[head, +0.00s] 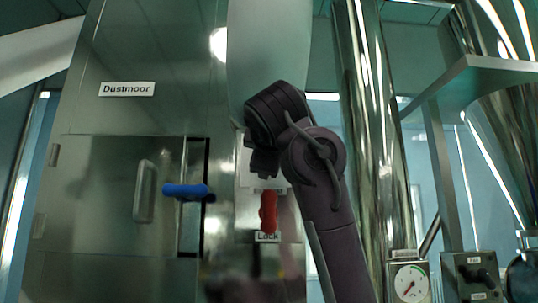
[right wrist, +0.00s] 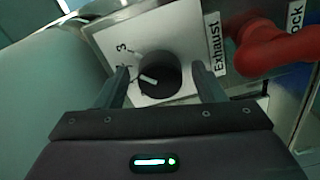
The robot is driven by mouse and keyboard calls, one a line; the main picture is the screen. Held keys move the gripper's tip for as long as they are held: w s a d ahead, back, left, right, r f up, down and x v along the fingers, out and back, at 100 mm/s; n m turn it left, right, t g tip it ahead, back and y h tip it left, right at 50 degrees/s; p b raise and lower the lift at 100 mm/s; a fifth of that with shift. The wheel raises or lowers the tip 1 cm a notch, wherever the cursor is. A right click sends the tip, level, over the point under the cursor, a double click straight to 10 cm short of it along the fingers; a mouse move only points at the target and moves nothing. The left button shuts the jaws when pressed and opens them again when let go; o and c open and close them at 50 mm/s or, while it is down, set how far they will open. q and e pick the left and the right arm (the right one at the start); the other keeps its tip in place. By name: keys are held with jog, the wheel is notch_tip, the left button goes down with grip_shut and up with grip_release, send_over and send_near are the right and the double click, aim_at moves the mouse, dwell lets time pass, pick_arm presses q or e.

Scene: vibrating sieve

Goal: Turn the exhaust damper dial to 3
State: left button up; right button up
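In the right wrist view the exhaust damper dial (right wrist: 160,74) is a round black knob with a white pointer line, on a white plate (right wrist: 110,35) labelled "Exhaust" (right wrist: 216,45). The pointer aims toward the left of that picture, below the printed 3 (right wrist: 121,47); another mark beside the left finger is partly hidden. My right gripper (right wrist: 162,76) is open, one finger on each side of the knob, with small gaps visible. In the head view my right gripper (head: 264,165) is in front of the white plate (head: 243,172) and hides the dial. My left gripper is not in view.
A red lock handle (head: 268,211) is just below the plate; it is also close beside the dial in the right wrist view (right wrist: 272,48). A blue handle (head: 186,190) and a door with a grey grip (head: 144,190) are left. A gauge (head: 411,283) is lower right.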

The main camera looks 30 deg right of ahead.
jog(key=shift+s+a+f+b, duration=0.1)
jog(key=shift+s+a+b, duration=0.15)
jog(key=shift+s+b, duration=0.15)
jog(key=b+v, duration=0.3)
jog(key=v, duration=0.4)
jog(key=shift+w, duration=0.15)
